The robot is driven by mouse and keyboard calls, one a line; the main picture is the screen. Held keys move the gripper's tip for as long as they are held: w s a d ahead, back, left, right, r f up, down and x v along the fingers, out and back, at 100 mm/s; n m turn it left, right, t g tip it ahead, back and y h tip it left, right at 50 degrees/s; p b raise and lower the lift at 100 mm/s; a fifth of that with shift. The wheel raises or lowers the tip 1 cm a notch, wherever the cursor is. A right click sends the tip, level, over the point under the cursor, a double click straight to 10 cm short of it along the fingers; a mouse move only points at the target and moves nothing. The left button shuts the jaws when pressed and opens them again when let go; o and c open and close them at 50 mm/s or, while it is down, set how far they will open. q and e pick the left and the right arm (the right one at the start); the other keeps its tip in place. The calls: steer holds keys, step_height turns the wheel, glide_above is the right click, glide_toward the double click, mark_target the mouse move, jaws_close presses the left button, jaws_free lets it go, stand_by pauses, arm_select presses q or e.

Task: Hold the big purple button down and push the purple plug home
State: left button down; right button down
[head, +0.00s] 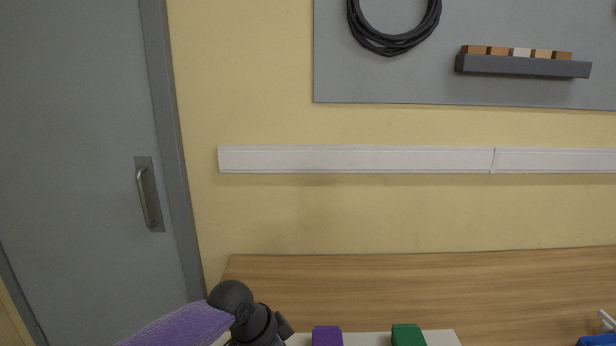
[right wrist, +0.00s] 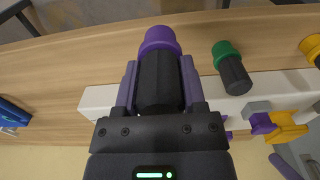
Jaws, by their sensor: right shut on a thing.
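The purple plug, with a purple end (right wrist: 160,40) and a dark body, is between the fingers of my right gripper (right wrist: 158,85), which is shut on it. The purple end points away from the gripper, over the wooden table. A purple block (head: 327,336) stands on the white base in the head view, cut by the lower edge. My left gripper (head: 270,325) is just left of this block; its fingertips are too unclear to judge. In the right wrist view a purple piece (right wrist: 263,123) is beside a yellow one. I cannot tell which part is the big button. My right gripper is outside the head view.
A green block (head: 408,335) stands right of the purple one on the white base. A green-ended plug (right wrist: 225,52) and a yellow-ended one (right wrist: 311,46) are in the right wrist view. A blue object (head: 597,340) is at the lower right. The table (head: 420,280) behind is clear.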

steer(key=shift+r+p, duration=3.15)
steer(key=shift+r, duration=0.35)
steer(key=shift+f, duration=0.1)
